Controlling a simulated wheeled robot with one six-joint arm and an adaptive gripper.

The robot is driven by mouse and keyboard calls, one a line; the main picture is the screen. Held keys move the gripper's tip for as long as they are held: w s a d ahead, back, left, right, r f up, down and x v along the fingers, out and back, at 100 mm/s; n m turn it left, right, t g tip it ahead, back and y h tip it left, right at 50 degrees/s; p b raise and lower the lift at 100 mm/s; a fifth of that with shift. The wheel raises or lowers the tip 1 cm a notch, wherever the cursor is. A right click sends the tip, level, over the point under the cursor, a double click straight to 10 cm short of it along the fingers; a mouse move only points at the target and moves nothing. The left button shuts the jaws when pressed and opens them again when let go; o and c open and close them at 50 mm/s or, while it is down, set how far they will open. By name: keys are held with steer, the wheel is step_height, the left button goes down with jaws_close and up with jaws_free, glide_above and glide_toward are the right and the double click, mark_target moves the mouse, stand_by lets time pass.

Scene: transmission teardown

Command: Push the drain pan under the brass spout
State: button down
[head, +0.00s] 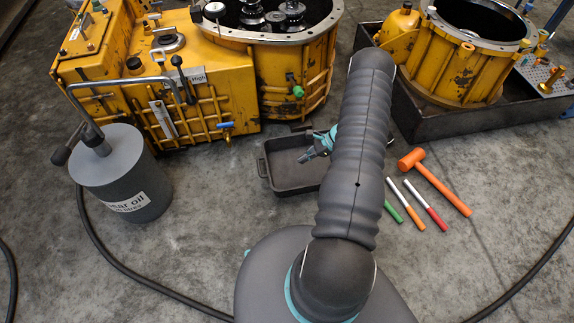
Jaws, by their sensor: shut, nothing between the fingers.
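The drain pan (283,182) is a dark, shallow rectangular tray on the concrete floor, with a small handle on its left side. Its right part is hidden behind my arm. The brass spout (227,136) has a blue lever and sits low on the front of the yellow transmission housing (215,92). The pan lies to the right of the spout and a little nearer to me, not below it. My gripper (308,156), with teal parts, is shut and empty. It appears over the pan's inside; I cannot tell whether it touches the pan.
A grey gear oil drum (120,178) with a pump stands at left, its black hose (130,262) running along the floor. An orange mallet (437,184) and several coloured markers (409,203) lie right of my arm. Another yellow housing (455,62) sits in a dark tray (430,125).

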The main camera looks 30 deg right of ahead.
glide_toward(277, 176)
steer(key=x, duration=0.3)
steer(key=shift+a, duration=0.15)
steer(key=a, duration=0.1)
steer(key=w+a, duration=0.1)
steer(key=a, duration=0.1)
steer(key=shift+w+f, duration=0.15)
steer(key=shift+f, duration=0.1)
steer(key=shift+w+a, duration=0.25)
steer(key=shift+a, duration=0.35)
